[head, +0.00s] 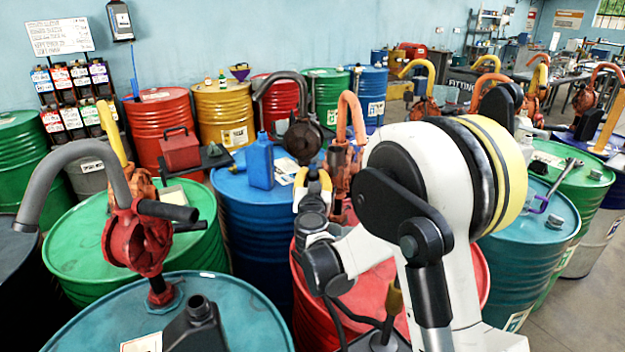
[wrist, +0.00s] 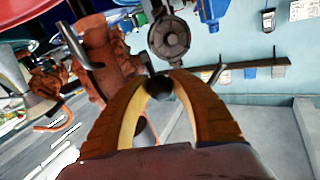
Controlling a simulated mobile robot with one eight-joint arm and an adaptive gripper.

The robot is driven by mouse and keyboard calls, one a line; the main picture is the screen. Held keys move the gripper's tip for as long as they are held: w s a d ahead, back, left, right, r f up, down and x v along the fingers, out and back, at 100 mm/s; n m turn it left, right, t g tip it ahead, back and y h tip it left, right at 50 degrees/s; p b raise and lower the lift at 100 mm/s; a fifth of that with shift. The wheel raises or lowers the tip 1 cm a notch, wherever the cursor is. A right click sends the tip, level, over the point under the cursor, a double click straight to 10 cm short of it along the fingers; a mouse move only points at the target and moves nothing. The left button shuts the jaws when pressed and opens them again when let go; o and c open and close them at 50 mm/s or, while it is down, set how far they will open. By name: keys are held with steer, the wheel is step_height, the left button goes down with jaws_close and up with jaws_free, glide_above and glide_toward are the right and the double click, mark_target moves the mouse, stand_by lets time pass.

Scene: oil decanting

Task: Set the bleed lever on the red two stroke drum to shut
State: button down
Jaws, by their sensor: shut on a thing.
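A red drum (head: 312,292) stands in front of me, partly behind my own arm. An orange pump (head: 340,160) with a tall curved spout stands above it; my arm hides its foot. The orange pump also shows in the wrist view (wrist: 108,58). My gripper (head: 313,176) is beside this pump, on its left, over the red drum. In the wrist view its yellow fingers (wrist: 161,80) are closed around a small dark round knob (wrist: 160,88). The rest of the part bearing that knob is hidden, so I cannot tell the lever's angle.
A blue drum (head: 240,215) with a blue can (head: 260,163) stands behind and left. A dark grey pump (head: 302,138) stands close behind my gripper. A green drum (head: 75,250) and teal drum (head: 225,318) with a red pump (head: 137,240) crowd the left.

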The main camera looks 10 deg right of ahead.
steer(key=shift+r, duration=0.3)
steer(key=c, duration=1.3)
jaws_free()
steer(key=shift+c, duration=0.2)
steer(key=shift+s+r, duration=0.15)
steer(key=shift+s, duration=0.05)
steer(key=shift+w, duration=0.1)
steer(key=v, duration=1.2)
